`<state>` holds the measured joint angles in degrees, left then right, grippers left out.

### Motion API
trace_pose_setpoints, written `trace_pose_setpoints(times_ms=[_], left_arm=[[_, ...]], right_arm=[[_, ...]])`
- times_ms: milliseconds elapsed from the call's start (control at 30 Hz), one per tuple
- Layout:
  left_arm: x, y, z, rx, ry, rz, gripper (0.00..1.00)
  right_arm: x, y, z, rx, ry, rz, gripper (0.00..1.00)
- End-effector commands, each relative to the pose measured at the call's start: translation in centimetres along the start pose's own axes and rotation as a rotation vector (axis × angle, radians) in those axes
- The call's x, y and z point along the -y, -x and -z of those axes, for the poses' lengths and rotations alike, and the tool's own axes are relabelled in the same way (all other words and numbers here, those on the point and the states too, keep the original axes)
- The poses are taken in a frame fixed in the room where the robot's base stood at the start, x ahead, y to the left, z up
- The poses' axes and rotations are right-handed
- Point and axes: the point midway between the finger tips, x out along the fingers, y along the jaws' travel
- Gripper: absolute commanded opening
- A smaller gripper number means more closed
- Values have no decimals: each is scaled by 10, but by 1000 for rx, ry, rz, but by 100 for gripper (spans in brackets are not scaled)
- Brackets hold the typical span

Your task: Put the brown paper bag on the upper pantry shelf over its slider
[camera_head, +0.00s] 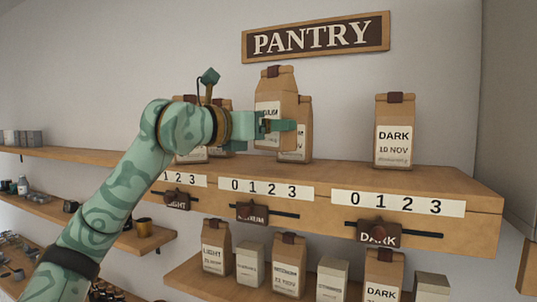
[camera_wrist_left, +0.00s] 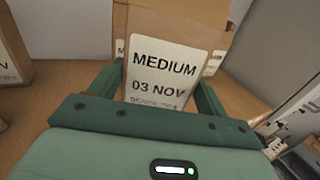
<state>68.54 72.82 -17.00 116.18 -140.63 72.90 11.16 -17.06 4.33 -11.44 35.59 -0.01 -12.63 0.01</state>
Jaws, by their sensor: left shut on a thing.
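A brown paper bag (camera_head: 275,88) with a dark clip and a white label is held by my left gripper (camera_head: 268,126) above the upper pantry shelf (camera_head: 350,177). In the left wrist view the bag's label (camera_wrist_left: 163,75) reads MEDIUM, 03 NOV, and the green fingers lie on both sides of it. The bag is upright, its base higher than that of a similar bag (camera_head: 304,135) partly hidden behind it. The MEDIUM slider (camera_head: 252,213) is on the shelf front below, near the 1 of its 0-to-3 scale. My right gripper is not in view.
A DARK bag (camera_head: 394,135) stands at the right, above the DARK slider (camera_head: 379,234). Bags at the left are partly hidden by my left arm, above the LIGHT slider (camera_head: 177,200). More bags and boxes stand on the lower shelf (camera_head: 190,274). Shelf between middle and DARK bags is clear.

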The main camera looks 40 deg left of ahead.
Motion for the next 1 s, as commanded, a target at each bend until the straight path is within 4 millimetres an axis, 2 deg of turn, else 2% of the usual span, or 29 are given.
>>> trace_pose_setpoints(times_ms=[167, 400, 633, 667, 700, 733, 1000], left_arm=[[-5, -7, 10, 2, 0, -1, 46], [-8, -11, 45, -1, -2, -2, 46], [-7, -11, 45, 1, 0, 0, 46], [-7, -11, 46, -1, 1, 0, 82], [-7, -11, 46, -1, 1, 0, 93], [-7, -11, 46, -1, 0, 0, 98], [-7, -10, 46, 1, 0, 0, 98]], right_arm=[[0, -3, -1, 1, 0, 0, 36], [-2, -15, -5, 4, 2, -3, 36], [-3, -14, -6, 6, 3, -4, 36], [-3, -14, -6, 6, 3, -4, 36], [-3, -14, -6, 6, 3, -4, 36], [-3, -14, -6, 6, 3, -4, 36], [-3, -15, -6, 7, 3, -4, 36]])
